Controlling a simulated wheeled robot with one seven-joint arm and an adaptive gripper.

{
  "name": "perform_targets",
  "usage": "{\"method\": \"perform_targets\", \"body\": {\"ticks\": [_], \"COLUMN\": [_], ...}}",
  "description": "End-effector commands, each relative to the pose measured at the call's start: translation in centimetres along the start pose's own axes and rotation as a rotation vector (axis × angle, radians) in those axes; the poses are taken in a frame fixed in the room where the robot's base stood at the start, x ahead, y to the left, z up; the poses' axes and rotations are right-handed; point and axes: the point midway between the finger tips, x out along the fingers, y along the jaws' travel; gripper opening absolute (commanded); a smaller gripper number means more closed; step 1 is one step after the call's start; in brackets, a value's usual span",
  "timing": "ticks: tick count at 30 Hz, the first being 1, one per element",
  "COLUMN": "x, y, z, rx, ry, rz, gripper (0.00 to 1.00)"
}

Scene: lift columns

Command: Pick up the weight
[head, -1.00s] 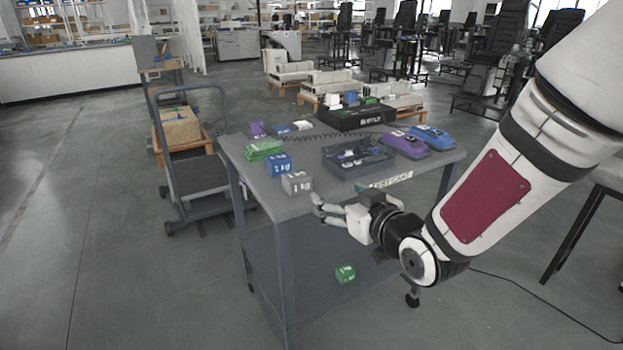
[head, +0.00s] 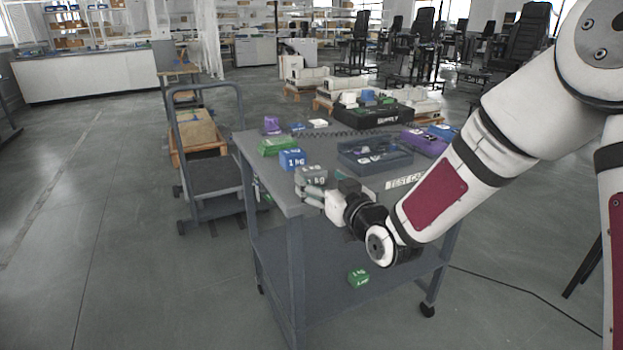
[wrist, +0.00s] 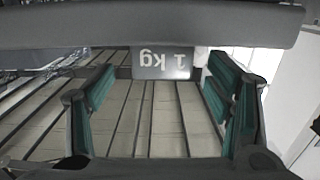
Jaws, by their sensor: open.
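The grey 1 kg weight (head: 311,175) sits near the front left edge of the cart's top. A blue 1 kg weight (head: 292,160) stands just behind it. My gripper (head: 313,192) is open at the cart's front edge, right in front of the grey weight. In the wrist view, the grey weight (wrist: 162,65) shows its upside-down "1 kg" label at the top, between and beyond the two teal-padded fingers of my gripper (wrist: 160,105). Its upper part is cut off by a dark bar. I cannot tell whether the fingers touch it.
The cart top (head: 260,180) also carries a green weight (head: 279,147), a dark tray (head: 375,158), purple cases (head: 422,142) and a black supply box (head: 372,116). Another green weight (head: 358,277) lies on the lower shelf. A trolley (head: 212,180) stands left of the cart.

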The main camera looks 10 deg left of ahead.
Motion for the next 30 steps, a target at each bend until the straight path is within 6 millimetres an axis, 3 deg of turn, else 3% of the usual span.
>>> {"method": "perform_targets", "body": {"ticks": [9,19,28,30], "x": [4.2,4.8,4.8,4.8], "y": [-0.2,-0.2,-0.2,-0.2], "z": [-0.1,-0.1,-0.1,-0.1], "rx": [0.001,0.000,0.000,0.000], "ry": [0.001,-0.001,0.000,0.000], "rz": [-0.001,0.000,0.000,0.000], "gripper": [0.73,0.73,0.05,0.00]}}
